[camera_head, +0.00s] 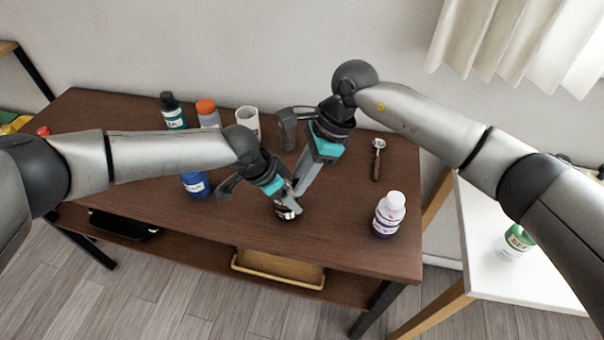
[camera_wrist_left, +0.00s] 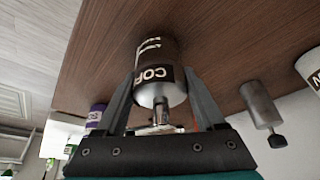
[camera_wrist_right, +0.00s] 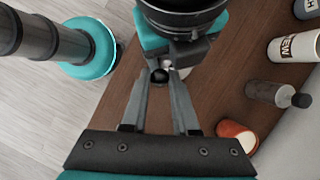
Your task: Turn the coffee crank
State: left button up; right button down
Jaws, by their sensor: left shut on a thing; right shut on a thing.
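The coffee grinder is a small dark cylinder (camera_head: 287,213) over the front middle of the brown table. In the left wrist view its body (camera_wrist_left: 158,75) shows a black-and-white label with the letters "COF". My left gripper (camera_head: 284,203) is shut around the grinder body, one finger on each side. A metal crank arm (camera_wrist_left: 158,112) extends from the grinder's end. My right gripper (camera_head: 299,190) reaches down from above with its fingers close together at the crank. In the right wrist view its fingertips close on a small dark crank knob (camera_wrist_right: 159,77). The grippers partly hide the grinder.
A white-capped purple-labelled bottle (camera_head: 389,215) and a wooden-handled tool (camera_head: 377,160) stand or lie to the right.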

dwell(0.3)
jog(key=c, duration=0.7)
grip_release()
jog(key=shift+o, duration=0.2)
jog(key=v, duration=1.2)
